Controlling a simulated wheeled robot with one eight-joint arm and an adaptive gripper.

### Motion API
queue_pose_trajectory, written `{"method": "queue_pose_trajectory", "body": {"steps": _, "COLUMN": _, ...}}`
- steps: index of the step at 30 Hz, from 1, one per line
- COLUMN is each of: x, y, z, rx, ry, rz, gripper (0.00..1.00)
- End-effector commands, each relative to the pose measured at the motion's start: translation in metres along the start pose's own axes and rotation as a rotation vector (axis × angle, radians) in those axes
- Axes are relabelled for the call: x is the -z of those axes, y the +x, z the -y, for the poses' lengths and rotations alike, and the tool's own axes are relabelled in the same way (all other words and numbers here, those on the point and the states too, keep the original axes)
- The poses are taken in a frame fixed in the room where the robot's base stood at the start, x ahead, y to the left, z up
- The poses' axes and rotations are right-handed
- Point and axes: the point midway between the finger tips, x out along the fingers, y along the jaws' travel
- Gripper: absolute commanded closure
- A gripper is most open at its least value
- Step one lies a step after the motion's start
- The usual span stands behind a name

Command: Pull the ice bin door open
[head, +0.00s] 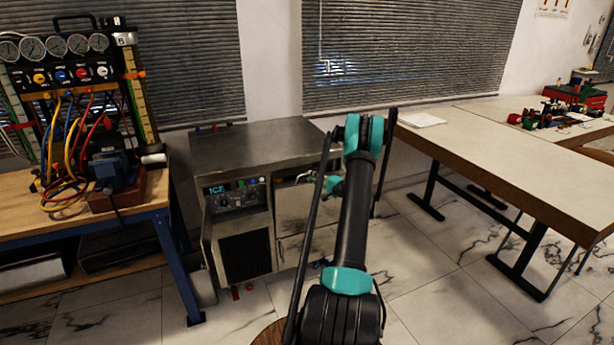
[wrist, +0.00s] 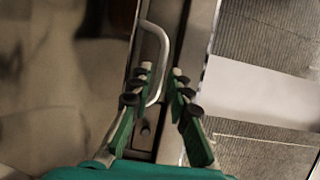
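The ice bin is a steel cabinet (head: 265,136) with a lit ICE panel and a dark grille at its front left. Its door (head: 291,222) is on the front right and looks shut, partly hidden by my arm. In the wrist view, the door's curved metal handle (wrist: 164,58) stands upright near the door's edge. My gripper (wrist: 162,74) is open, with one fingertip on each side of the handle's bar in the picture. I cannot tell whether a finger touches it. In the head view my gripper is small and partly hidden near the cabinet's front.
A wooden bench (head: 20,214) with a gauge rig (head: 57,75) stands left of the cabinet. A long table (head: 500,140) stands to the right, with small coloured parts on its far end. Tiled floor (head: 425,250) is clear between the cabinet and this table.

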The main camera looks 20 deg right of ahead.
Motion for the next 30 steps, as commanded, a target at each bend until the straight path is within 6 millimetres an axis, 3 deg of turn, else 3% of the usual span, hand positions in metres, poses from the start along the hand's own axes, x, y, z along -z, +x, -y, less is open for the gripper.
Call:
{"method": "queue_pose_trajectory", "body": {"steps": 3, "x": -0.001, "y": 0.019, "z": 0.000, "rx": 0.000, "ry": 0.000, "rz": 0.001, "gripper": 0.82}}
{"method": "queue_pose_trajectory", "body": {"steps": 9, "x": 0.000, "y": 0.035, "z": 0.000, "rx": 0.000, "ry": 0.000, "rz": 0.000, "gripper": 0.82}}
{"method": "queue_pose_trajectory", "body": {"steps": 19, "x": 0.000, "y": 0.038, "z": 0.000, "rx": 0.000, "ry": 0.000, "rz": -0.001, "gripper": 0.82}}
{"method": "queue_pose_trajectory", "body": {"steps": 24, "x": 0.000, "y": 0.038, "z": 0.000, "rx": 0.000, "ry": 0.000, "rz": -0.001, "gripper": 1.00}}
{"method": "queue_pose_trajectory", "body": {"steps": 30, "x": 0.000, "y": 0.038, "z": 0.000, "rx": 0.000, "ry": 0.000, "rz": 0.000, "gripper": 1.00}}
